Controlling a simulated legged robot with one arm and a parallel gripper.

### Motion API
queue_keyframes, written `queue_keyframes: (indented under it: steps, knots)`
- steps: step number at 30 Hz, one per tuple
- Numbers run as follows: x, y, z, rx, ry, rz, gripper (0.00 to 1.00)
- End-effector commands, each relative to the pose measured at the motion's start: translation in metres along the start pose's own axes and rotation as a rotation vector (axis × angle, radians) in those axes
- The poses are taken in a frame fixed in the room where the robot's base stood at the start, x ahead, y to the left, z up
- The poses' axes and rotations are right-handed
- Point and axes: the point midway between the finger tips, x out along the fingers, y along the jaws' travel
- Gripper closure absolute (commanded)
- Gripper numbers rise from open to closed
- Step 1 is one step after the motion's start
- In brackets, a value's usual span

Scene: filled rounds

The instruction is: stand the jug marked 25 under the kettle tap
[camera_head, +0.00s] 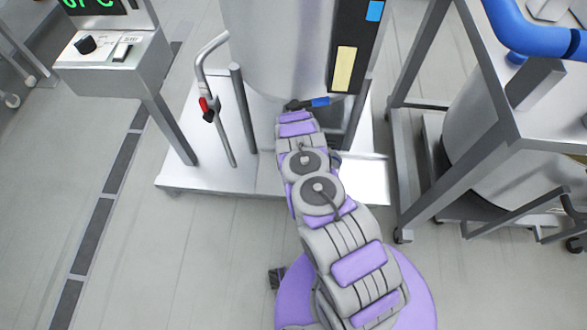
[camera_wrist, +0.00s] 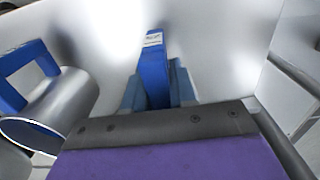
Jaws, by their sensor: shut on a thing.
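My gripper (camera_wrist: 160,88) is shut on an upright blue bar (camera_wrist: 154,58) with a small pale label, too small to read. I cannot tell if this bar is a jug handle or a lever. A steel jug (camera_wrist: 66,98) with a blue rim and blue handle shows at the left in the wrist view, apart from the fingers; no number shows on it. In the head view the large steel kettle (camera_head: 268,45) stands at the top middle, with my arm reaching to its base. A blue piece (camera_head: 320,101) on a dark fitting shows there. My arm hides much of that spot.
A bent steel pipe with a red grip (camera_head: 207,108) stands left of the kettle on a steel base (camera_head: 185,178). A control box (camera_head: 112,62) is at the upper left. A metal-framed cart (camera_head: 500,125) stands at the right. The floor (camera_head: 180,260) at lower left is clear.

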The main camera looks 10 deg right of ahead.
Motion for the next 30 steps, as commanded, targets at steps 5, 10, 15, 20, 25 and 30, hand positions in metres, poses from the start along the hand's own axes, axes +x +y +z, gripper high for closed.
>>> queue_keyframes:
  steps: [5,10,15,20,25,30]
  knots:
    - [0.001,0.000,0.000,0.000,0.000,0.000,0.60]
    - [0.001,0.000,0.000,0.000,0.000,0.000,0.49]
    - [0.000,0.000,0.000,0.000,-0.001,0.000,0.49]
    - [-0.008,0.000,0.001,0.001,-0.002,0.000,0.49]
    - [-0.033,-0.001,-0.001,0.001,0.001,-0.002,0.49]
    - [-0.064,-0.001,0.001,0.002,-0.002,-0.002,0.49]
